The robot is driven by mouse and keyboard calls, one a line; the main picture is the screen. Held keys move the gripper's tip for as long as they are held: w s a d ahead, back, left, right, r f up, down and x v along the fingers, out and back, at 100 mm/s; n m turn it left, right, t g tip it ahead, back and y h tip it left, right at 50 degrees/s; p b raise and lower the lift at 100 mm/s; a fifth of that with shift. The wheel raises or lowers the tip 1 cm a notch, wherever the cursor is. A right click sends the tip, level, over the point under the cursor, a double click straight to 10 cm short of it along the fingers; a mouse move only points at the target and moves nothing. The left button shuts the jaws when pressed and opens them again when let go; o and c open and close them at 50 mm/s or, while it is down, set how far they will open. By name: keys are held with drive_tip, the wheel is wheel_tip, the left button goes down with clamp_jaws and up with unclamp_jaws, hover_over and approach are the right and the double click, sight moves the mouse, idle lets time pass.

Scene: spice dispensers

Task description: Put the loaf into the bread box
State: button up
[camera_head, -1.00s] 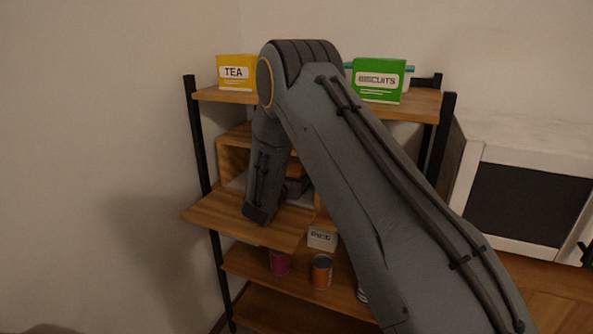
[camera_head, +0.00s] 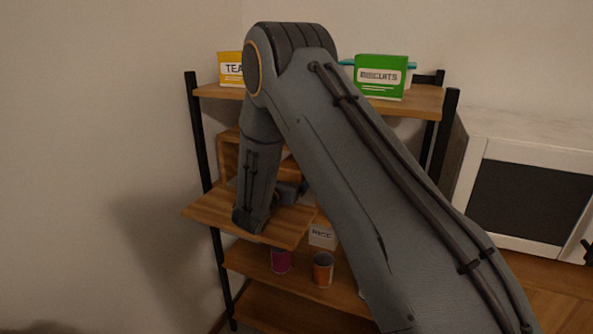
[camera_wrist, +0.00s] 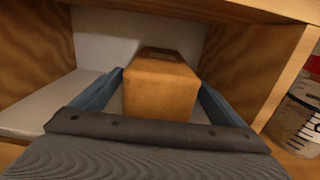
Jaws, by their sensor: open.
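The loaf (camera_wrist: 160,88) is a brown block with a darker mark on top, standing on the pale floor inside the wooden bread box (camera_wrist: 35,45) in the wrist view. My gripper (camera_wrist: 160,76) is open, with one blue-grey finger on each side of the loaf. I cannot tell whether either finger touches it. My arm hides much of the box, the loaf and the fingers there.
A yellow tea box (camera_head: 230,70) and a green biscuits box (camera_head: 381,77) stand on the top shelf. A rice box (camera_head: 322,236), a magenta can (camera_head: 281,261) and an orange can (camera_head: 323,270) are below. A white microwave (camera_head: 530,195) stands to the right.

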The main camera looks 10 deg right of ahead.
sight(287, 178)
drive_tip(key=v, duration=0.7)
drive_tip(key=shift+a+b, duration=0.1)
drive_tip(key=shift+b, duration=0.25)
